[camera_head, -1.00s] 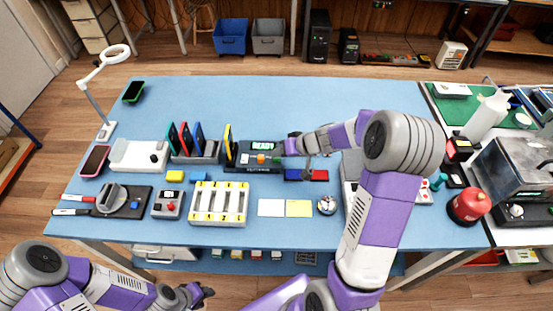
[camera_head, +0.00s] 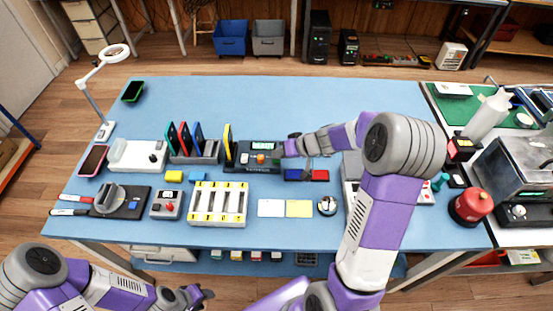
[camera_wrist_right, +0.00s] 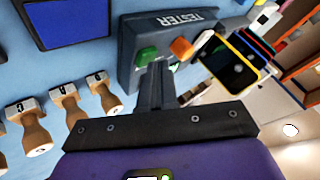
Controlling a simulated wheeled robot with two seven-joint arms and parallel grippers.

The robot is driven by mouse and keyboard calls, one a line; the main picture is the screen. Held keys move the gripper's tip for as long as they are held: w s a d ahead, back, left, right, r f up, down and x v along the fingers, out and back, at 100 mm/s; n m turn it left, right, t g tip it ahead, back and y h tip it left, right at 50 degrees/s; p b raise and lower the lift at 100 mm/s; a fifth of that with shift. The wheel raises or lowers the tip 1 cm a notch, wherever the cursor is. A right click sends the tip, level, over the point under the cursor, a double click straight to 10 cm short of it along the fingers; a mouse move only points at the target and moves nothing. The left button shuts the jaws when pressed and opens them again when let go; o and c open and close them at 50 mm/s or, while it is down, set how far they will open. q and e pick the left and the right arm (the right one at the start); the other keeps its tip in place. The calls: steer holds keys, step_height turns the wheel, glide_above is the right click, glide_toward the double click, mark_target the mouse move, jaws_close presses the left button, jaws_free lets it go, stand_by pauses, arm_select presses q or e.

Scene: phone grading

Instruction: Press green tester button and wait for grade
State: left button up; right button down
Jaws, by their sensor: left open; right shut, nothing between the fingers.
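The dark tester (camera_head: 240,163) stands mid-table with a lit green display (camera_head: 264,146); its text is too small to read. A yellow-framed phone (camera_head: 228,147) stands upright at its left end and also shows in the wrist view (camera_wrist_right: 232,68). The green button (camera_wrist_right: 146,56) sits beside an orange one (camera_wrist_right: 181,47). My right gripper (camera_wrist_right: 154,80) is shut and empty, its fingertips at the green button's edge; whether the button is pressed down cannot be told. My left gripper (camera_head: 199,294) is open and empty in front of the table.
Several phones stand in a rack (camera_head: 208,153) left of the tester. A white tray with yellow strips (camera_head: 218,218) lies in front. Wooden-handled stamps (camera_wrist_right: 68,105) are near my right gripper.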

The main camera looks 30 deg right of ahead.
mark_target(279, 160)
steer(key=shift+f, duration=0.2)
stand_by(0.5)
steer(key=shift+r, duration=0.95)
steer(key=shift+p, duration=0.3)
steer(key=shift+r+p, duration=1.6)
steer(key=shift+r, duration=0.95)
steer(key=shift+f, duration=0.1)
